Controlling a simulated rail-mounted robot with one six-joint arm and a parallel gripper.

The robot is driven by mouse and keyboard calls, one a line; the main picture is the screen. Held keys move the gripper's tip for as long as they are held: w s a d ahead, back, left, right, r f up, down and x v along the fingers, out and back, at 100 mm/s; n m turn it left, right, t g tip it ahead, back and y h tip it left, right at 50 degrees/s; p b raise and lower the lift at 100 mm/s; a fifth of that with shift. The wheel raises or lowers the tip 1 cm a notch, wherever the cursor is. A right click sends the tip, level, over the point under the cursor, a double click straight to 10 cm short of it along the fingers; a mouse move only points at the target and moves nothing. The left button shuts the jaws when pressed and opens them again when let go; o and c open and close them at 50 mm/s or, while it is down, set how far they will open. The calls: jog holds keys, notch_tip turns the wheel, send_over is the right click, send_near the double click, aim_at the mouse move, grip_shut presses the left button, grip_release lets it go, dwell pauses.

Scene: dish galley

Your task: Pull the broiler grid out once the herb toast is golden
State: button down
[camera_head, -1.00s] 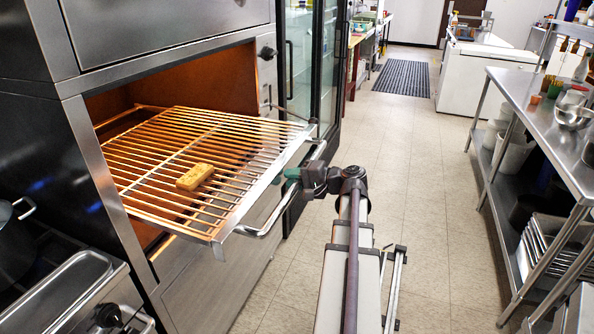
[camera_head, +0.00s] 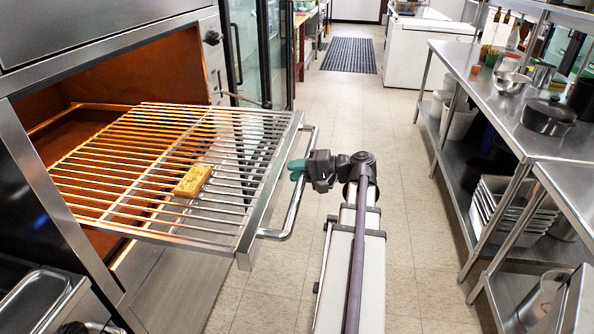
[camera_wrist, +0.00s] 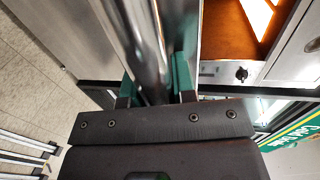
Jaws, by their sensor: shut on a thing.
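The broiler grid (camera_head: 130,190) is a wire rack pulled well out of the orange-lit broiler opening (camera_head: 105,85). The herb toast (camera_head: 193,180), a small golden-yellow slab with darker specks, lies flat on its bars near the middle. A steel bar handle (camera_head: 292,205) runs along the grid's front edge. My gripper (camera_head: 297,170) is at this handle, its green fingers pointing at the grid. In the wrist view the handle bar (camera_wrist: 150,60) passes between the two green fingers (camera_wrist: 155,88), which are shut on it.
A steel shelf table (camera_head: 530,125) with pots and bowls stands along the right side. The tiled aisle floor (camera_head: 385,130) between is clear. A steel pan (camera_head: 35,300) sits at the lower left. A glass-door cabinet (camera_head: 262,50) stands past the broiler.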

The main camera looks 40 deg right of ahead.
jog(key=c, duration=1.2)
grip_release()
jog(key=p+v, duration=0.2)
jog(key=v, duration=0.8)
jog(key=shift+s+d, duration=0.2)
jog(key=shift+s, duration=0.15)
